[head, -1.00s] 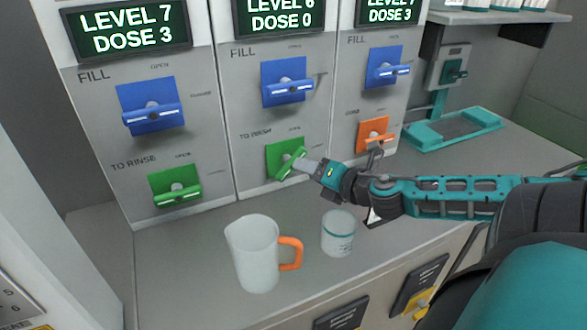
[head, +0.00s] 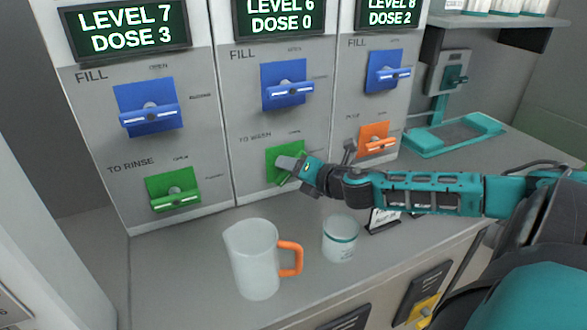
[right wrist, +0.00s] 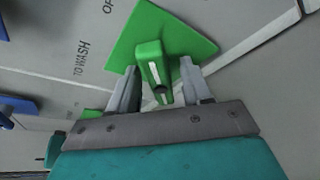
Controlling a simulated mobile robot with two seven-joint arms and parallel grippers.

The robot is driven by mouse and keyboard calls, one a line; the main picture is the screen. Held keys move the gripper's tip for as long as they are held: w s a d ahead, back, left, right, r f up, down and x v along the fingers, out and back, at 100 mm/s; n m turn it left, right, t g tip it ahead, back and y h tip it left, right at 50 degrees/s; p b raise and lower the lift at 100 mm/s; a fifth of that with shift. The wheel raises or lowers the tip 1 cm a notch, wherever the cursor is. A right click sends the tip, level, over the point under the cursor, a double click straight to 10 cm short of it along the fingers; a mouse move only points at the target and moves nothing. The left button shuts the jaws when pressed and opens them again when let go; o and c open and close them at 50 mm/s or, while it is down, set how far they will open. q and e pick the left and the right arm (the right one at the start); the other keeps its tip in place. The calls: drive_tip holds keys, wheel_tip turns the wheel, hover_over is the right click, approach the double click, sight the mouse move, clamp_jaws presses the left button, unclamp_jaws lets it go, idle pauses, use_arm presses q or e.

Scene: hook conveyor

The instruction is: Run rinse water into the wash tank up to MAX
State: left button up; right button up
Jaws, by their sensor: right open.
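The middle panel has a green valve (head: 274,157) labelled TO WASH; in the right wrist view its green handle (right wrist: 152,65) stands between my fingers. My right gripper (head: 287,168) is open around that handle; it also shows in the right wrist view (right wrist: 160,88). The handle looks slanted and is partly hidden by the gripper in the head view. The middle display (head: 279,17) reads LEVEL 6, DOSE 0. The left panel has a green TO RINSE valve (head: 174,190) with a level handle; its display (head: 125,28) reads LEVEL 7, DOSE 3. My left gripper is out of view.
Blue FILL valves (head: 287,86) sit above the lower valves. The right panel has an orange valve (head: 375,142) and a display (head: 390,12) reading LEVEL 8, DOSE 2. A jug with an orange handle (head: 255,260) and a white cup (head: 340,240) stand on the counter below my arm.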

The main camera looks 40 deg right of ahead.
drive_tip(key=shift+c, duration=0.5)
clamp_jaws()
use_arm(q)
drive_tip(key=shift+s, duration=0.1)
